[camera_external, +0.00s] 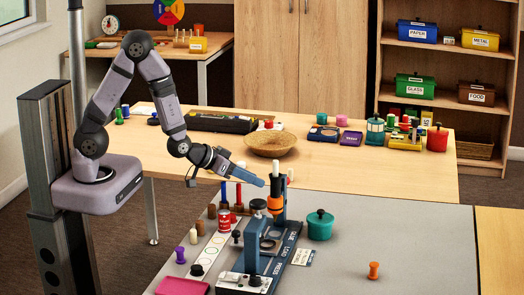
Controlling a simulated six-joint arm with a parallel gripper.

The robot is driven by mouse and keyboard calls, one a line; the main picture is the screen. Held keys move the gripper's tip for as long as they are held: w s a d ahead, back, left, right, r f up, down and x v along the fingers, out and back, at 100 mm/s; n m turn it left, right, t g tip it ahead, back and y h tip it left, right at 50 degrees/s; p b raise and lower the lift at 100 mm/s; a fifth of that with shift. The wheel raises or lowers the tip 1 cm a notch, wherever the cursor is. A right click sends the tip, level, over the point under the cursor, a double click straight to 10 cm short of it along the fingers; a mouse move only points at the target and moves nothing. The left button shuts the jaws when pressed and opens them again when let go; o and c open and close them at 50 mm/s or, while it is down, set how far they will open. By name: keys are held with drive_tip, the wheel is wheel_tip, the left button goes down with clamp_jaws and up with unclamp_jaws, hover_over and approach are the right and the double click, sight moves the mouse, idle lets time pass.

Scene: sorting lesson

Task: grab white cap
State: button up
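My gripper (261,183) has blue fingers that point right and slightly down, above the near edge of the wooden table. It is seen from the side, so I cannot tell whether it is open or shut. A small white cylinder (276,168), which looks like the white cap, sits atop the dark blue and orange post (275,205) just right of the fingertips. The fingers appear apart from it, though depth is hard to judge.
A press-like blue and grey device (258,245) stands below the gripper. A teal pot (320,225) is to its right, with an orange spool (374,270) farther right. A red can (224,221) and coloured pegs stand left. A wicker bowl (271,144) lies behind. The grey table's right side is mostly clear.

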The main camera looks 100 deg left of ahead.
sight(238, 164)
drive_tip(key=s+a+f+n+y, duration=0.1)
drive_tip(key=s+a, duration=0.1)
drive_tip(key=a, duration=0.1)
drive_tip(key=s+a+f+n+y+b, duration=0.1)
drive_tip(key=s+a+y, duration=0.1)
drive_tip(key=a, duration=0.1)
drive_tip(key=s+a+f+n+g+y, duration=0.1)
drive_tip(key=s+a, duration=0.1)
drive_tip(key=a, duration=0.1)
drive_tip(key=shift+a, duration=0.2)
drive_tip(key=s+a+y, duration=0.1)
drive_tip(key=s, duration=0.1)
drive_tip(key=s+a+f+n+g+y+b, duration=0.1)
drive_tip(key=s+a, duration=0.1)
drive_tip(key=s, duration=0.1)
drive_tip(key=s+a+n+y+b, duration=0.1)
drive_tip(key=s+a+y, duration=0.1)
drive_tip(key=shift+s+f+g, duration=0.15)
drive_tip(key=shift+s+g, duration=0.05)
drive_tip(key=shift+g, duration=0.1)
drive_tip(key=shift+f, duration=0.2)
drive_tip(key=shift+p+x, duration=0.5)
drive_tip(key=shift+x, duration=3.15)
drive_tip(key=shift+s+f, duration=0.15)
clamp_jaws()
